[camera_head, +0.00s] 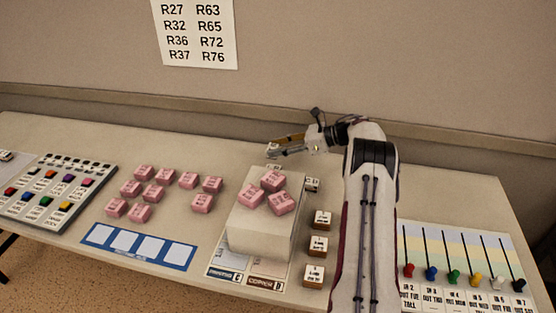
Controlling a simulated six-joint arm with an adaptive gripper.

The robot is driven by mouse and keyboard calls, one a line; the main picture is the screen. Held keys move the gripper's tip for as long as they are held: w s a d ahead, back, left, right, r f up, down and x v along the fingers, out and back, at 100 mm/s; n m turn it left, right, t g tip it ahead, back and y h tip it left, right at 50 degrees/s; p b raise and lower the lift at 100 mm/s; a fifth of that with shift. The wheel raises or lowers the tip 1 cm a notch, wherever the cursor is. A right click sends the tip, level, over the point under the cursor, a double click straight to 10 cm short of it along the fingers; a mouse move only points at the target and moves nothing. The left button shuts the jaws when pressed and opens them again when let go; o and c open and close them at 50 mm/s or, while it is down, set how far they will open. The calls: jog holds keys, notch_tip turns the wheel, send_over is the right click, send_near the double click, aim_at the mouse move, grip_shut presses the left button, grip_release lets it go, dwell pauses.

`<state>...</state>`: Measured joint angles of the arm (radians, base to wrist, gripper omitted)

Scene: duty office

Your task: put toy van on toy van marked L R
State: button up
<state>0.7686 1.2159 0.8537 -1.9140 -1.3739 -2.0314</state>
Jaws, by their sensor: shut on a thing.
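My gripper (277,147) is at the back of the table, above and behind the white box, with its jaws shut on a small pale thing. That thing is mostly hidden by the fingers; I take it for a toy van but cannot read any mark. A small pale labelled thing (273,168) sits below my gripper, just behind the white box and partly hidden. Another small pale labelled thing (312,185) stands to the right of the box. I cannot tell which of these, if any, is the toy van marked L R.
A white box (258,232) bears three pink blocks (272,181). Several more pink blocks (153,193) lie left of it, behind a blue strip (138,246). Wood-sided blocks (318,245) line the right. A button board (55,193) and slider panel (465,260) flank them.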

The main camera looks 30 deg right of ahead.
jog(key=shift+f, duration=0.7)
jog(key=shift+f, duration=1.85)
jog(key=shift+f, duration=0.15)
jog(key=o, duration=1)
jog(key=shift+o, duration=0.2)
jog(key=v, duration=1.2)
